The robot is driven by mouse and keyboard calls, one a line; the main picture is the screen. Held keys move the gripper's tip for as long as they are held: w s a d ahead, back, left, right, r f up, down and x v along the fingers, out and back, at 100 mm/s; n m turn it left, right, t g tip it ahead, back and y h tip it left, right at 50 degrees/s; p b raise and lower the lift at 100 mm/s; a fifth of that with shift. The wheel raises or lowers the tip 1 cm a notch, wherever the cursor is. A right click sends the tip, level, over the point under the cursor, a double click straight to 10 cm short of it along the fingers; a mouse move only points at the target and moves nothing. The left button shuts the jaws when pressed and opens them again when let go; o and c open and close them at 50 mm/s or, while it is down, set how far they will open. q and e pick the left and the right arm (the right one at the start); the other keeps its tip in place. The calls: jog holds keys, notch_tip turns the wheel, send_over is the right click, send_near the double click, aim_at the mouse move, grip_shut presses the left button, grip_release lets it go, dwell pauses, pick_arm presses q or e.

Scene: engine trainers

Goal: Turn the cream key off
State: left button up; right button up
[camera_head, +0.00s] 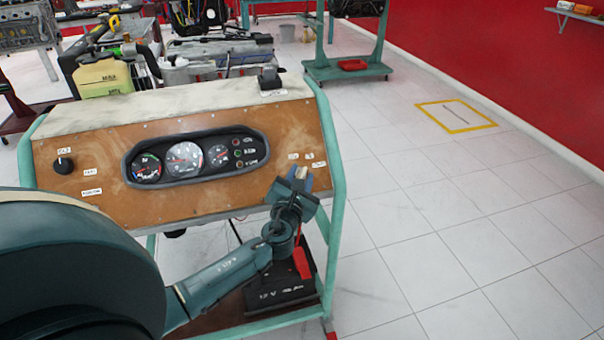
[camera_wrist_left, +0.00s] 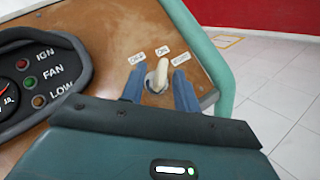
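The cream key (camera_wrist_left: 160,74) sticks out of the brown wooden panel, under small white labels. Its upper end points up towards the middle label, which seems to read ON; the left label seems to read OFF and the right one START. In the head view the key (camera_head: 301,172) is a small pale patch at the panel's right end. My left gripper (camera_head: 298,182) is there; in the left wrist view its two blue fingers (camera_wrist_left: 159,88) stand on either side of the key, with a small gap on each side. The key's base is partly hidden. My right gripper is not in view.
The gauge cluster (camera_head: 197,157) is left of the key on the panel. A black knob (camera_head: 64,165) is at the far left. The green frame (camera_head: 328,135) runs close along the panel's right edge. A black battery (camera_head: 280,287) sits below. The tiled floor to the right is clear.

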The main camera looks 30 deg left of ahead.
pick_arm(q)
jog(key=shift+w+a, duration=0.25)
jog(key=shift+w, duration=0.45)
grip_shut()
